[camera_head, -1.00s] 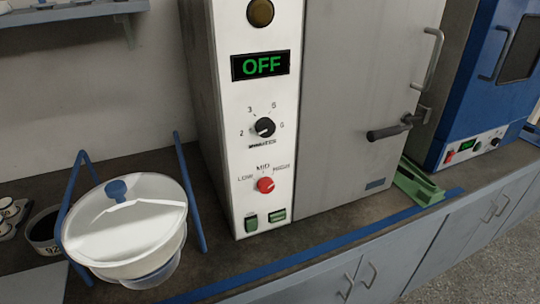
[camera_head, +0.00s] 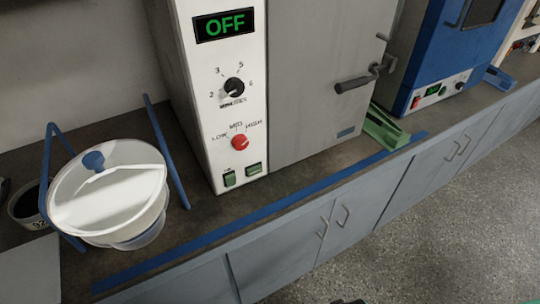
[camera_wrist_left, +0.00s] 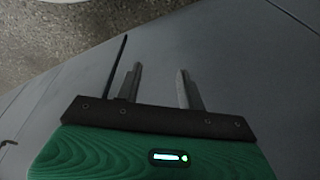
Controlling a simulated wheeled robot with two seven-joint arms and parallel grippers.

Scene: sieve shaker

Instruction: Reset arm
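The sieve shaker (camera_head: 215,110) stands on the counter, with its display (camera_head: 224,25) reading OFF. Its grey door (camera_head: 310,90) is shut, with a dark handle (camera_head: 352,84). A red knob (camera_head: 239,142) points near MID on its panel. My left gripper (camera_wrist_left: 157,85) shows in the left wrist view, its two fingers apart and nothing between them. It is over grey cabinet fronts and the floor. Neither gripper shows clearly in the head view. My right gripper is not in view.
A lidded white bowl (camera_head: 110,200) with a blue knob stands at the counter's left, between blue bars (camera_head: 167,152). A green wedge-like holder (camera_head: 385,128) is beside the shaker. A blue machine (camera_head: 440,60) stands farther right. The floor (camera_head: 440,220) ahead is clear.

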